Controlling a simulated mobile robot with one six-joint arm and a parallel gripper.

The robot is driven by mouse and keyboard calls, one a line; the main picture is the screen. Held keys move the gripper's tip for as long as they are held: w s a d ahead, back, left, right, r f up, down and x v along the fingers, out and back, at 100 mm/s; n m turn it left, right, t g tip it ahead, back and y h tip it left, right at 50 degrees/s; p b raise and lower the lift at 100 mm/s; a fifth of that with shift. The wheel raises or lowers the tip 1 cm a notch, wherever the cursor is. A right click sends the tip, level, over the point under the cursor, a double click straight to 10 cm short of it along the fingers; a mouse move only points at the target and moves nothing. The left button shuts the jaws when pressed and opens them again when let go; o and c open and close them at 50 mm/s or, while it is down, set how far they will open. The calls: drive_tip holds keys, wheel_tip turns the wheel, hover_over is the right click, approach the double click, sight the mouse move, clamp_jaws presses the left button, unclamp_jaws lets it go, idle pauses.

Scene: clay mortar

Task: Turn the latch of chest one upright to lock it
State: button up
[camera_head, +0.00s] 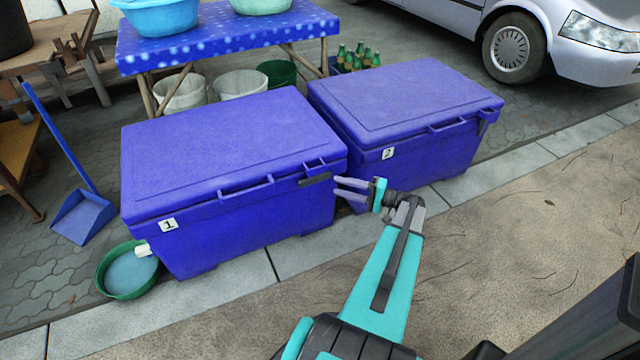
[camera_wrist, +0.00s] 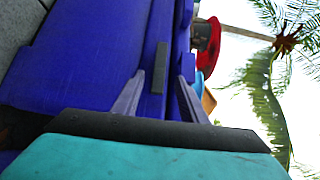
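Chest one (camera_head: 230,155) is the blue cool box on the left, marked with a "1" label; its lid looks closed. Its dark latch (camera_head: 314,179) lies roughly level at the right end of the front, just under the lid edge. My gripper (camera_head: 336,187) is at the chest's right front corner, its two grey fingers apart and empty, pointing at the latch's right end. In the wrist view the latch (camera_wrist: 160,68) shows as a dark bar ahead of and between the open fingers. I cannot tell whether a finger touches it.
Chest two (camera_head: 405,110) stands close on the right. A green basin (camera_head: 115,290) sits at chest one's left front corner, with a blue dustpan (camera_head: 83,217) behind. A blue table (camera_head: 225,45) with basins is at the back. The pavement in front (camera_head: 520,240) is clear.

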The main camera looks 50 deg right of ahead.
sight(317, 181)
drive_tip(key=shift+b+x, duration=0.75)
drive_tip(key=shift+x, duration=3.35)
clamp_jaws()
